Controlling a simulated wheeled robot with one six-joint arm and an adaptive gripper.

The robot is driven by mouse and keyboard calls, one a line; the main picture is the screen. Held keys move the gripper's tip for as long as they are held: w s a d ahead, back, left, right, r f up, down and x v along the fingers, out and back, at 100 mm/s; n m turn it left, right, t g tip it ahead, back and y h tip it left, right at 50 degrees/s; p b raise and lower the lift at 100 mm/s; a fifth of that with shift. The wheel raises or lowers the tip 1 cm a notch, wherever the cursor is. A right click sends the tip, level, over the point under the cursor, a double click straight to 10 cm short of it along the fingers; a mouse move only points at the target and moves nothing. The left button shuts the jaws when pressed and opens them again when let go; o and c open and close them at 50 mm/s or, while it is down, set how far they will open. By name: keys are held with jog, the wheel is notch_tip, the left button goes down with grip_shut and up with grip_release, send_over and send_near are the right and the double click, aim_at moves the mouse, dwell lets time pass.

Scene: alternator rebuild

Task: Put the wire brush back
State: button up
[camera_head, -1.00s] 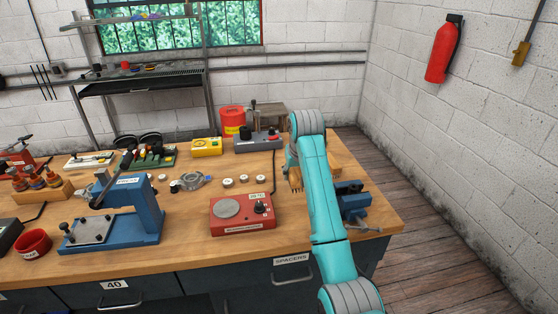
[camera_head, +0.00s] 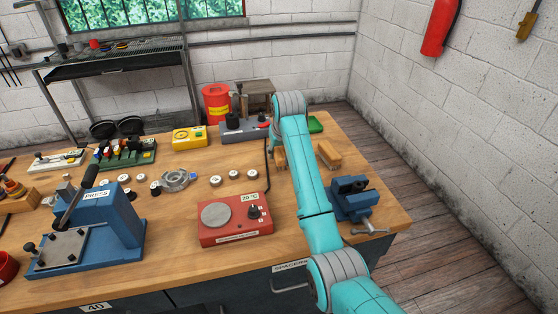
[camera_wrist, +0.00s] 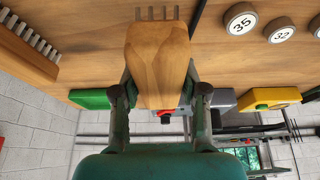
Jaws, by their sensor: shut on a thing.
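My gripper (camera_wrist: 161,92) is shut on the wire brush (camera_wrist: 158,60), with a finger on each side of its wooden body. In the wrist view its grey metal bristles point to the top of the picture. In the head view the brush (camera_head: 280,158) shows as a small tan piece beside my arm, over the right part of the bench; my arm hides most of the gripper. A wooden block (camera_head: 328,154) lies on the bench right of my arm. In the wrist view this block (camera_wrist: 22,52) shows a row of metal bristles or pins.
A blue vise (camera_head: 352,199) stands at the bench's right front. A red hot plate box (camera_head: 235,220) is left of my arm. A green tray (camera_head: 316,123) and a grey device (camera_head: 245,130) are behind. Numbered discs (camera_head: 216,180) lie left. Bare wood surrounds the block.

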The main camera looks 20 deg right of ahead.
jog(key=shift+f, duration=1.8)
jog(key=shift+f, duration=0.15)
jog(key=o, duration=1)
jog(key=v, duration=1.1)
jog(key=shift+s+r, duration=0.2)
jog(key=shift+r, duration=0.45)
